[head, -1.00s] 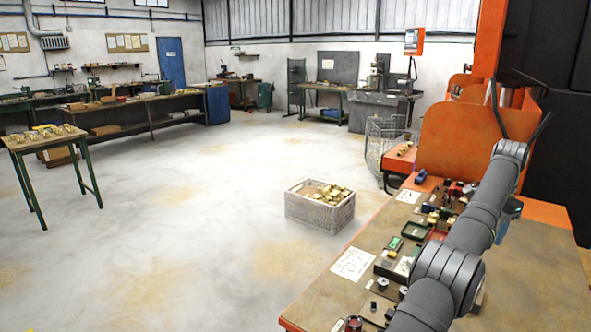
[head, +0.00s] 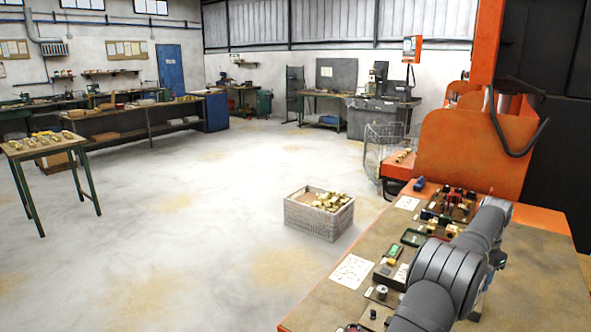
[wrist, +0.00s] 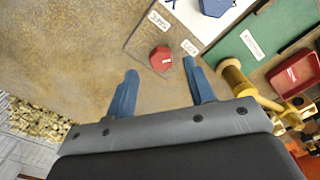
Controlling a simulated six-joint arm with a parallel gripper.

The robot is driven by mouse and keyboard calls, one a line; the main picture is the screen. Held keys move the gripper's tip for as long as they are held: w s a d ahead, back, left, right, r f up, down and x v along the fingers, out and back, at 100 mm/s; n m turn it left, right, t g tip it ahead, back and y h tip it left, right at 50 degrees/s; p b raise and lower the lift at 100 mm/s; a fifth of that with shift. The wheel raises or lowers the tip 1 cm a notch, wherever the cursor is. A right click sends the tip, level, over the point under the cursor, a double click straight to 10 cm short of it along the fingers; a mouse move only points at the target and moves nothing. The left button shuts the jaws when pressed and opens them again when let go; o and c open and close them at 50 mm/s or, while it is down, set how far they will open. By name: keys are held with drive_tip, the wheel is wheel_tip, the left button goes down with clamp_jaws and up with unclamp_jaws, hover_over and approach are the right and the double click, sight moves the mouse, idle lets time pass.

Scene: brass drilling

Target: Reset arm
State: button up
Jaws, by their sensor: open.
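My gripper (wrist: 158,88) shows in the wrist view with its two blue fingers apart and nothing between them. It points down over the brown worktop. In the head view my arm stretches low over the workbench (head: 545,265) at the right. My gripper is hidden there behind the arm.
Fixtures, trays and labelled boards crowd the bench, among them a white sheet (head: 351,271). A brass fitting (wrist: 245,85) stands close to the right finger. A crate of brass parts (head: 320,215) sits on the floor. An orange machine guard (head: 470,150) rises behind the bench.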

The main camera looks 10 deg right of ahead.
drive_tip(key=shift+f, duration=1.95)
drive_tip(key=shift+r, duration=0.1)
wheel_tip(320, 180, up, 17)
wheel_tip(320, 180, down, 17)
drive_tip(key=shift+f, duration=0.15)
drive_tip(key=n, duration=0.6)
drive_tip(key=shift+s, duration=0.15)
drive_tip(key=shift+s+d+n, duration=0.1)
drive_tip(key=shift+n, duration=1.35)
drive_tip(key=shift+d+n, duration=0.1)
drive_tip(key=shift+n, duration=1.35)
